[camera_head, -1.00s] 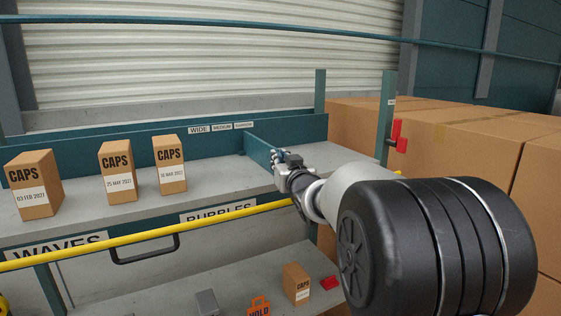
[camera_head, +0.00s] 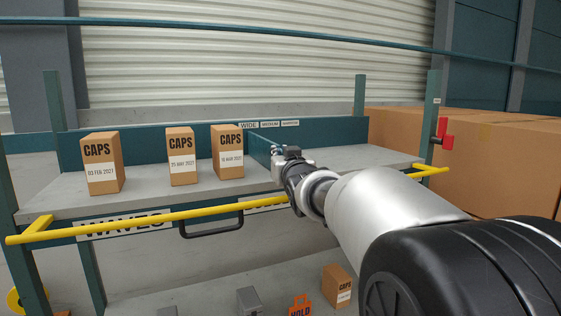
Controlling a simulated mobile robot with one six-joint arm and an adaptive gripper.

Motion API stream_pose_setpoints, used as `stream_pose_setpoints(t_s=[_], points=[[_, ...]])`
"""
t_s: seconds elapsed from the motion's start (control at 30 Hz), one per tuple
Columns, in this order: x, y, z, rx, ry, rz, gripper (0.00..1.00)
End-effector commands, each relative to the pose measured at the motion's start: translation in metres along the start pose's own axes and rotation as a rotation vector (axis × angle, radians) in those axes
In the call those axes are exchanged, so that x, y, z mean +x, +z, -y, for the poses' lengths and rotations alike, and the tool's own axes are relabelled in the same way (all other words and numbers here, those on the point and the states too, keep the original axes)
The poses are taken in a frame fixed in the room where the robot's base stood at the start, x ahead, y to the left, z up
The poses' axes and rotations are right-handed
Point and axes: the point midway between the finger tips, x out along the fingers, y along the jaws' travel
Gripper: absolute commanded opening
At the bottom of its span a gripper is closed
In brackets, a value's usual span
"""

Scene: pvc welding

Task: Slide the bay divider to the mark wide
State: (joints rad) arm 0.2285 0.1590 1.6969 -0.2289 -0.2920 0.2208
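The bay divider (camera_head: 261,147) is a teal upright panel on the upper shelf, running from the back board toward the front. Its far top end meets the back board below the WIDE label (camera_head: 248,125). The MEDIUM label (camera_head: 270,124) and NARROW label (camera_head: 290,123) are to its right. My gripper (camera_head: 280,158) is at the divider's near end, seemingly touching it. The fingers are small and partly hidden by my wrist, so whether they are closed on the panel is unclear.
Three CAPS boxes stand left of the divider, the nearest one (camera_head: 227,151) a small gap away. A yellow rail (camera_head: 150,218) crosses the shelf's front. Shelf right of the divider (camera_head: 360,160) is clear. Large cartons (camera_head: 500,160) stand at right.

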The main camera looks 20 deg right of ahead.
Motion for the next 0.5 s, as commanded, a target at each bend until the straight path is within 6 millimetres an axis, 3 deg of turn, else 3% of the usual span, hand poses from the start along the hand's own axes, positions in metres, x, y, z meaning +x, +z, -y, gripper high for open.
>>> stream_pose_setpoints(t_s=[0.43, 0.47, 0.5], points=[[-0.0001, 0.0005, 0.0003, 0.000, 0.000, 0.002, 0.00], [-0.0001, 0.0005, 0.0003, 0.000, 0.000, 0.002, 0.15], [-0.0001, 0.0005, 0.0003, 0.000, 0.000, 0.002, 0.17]])
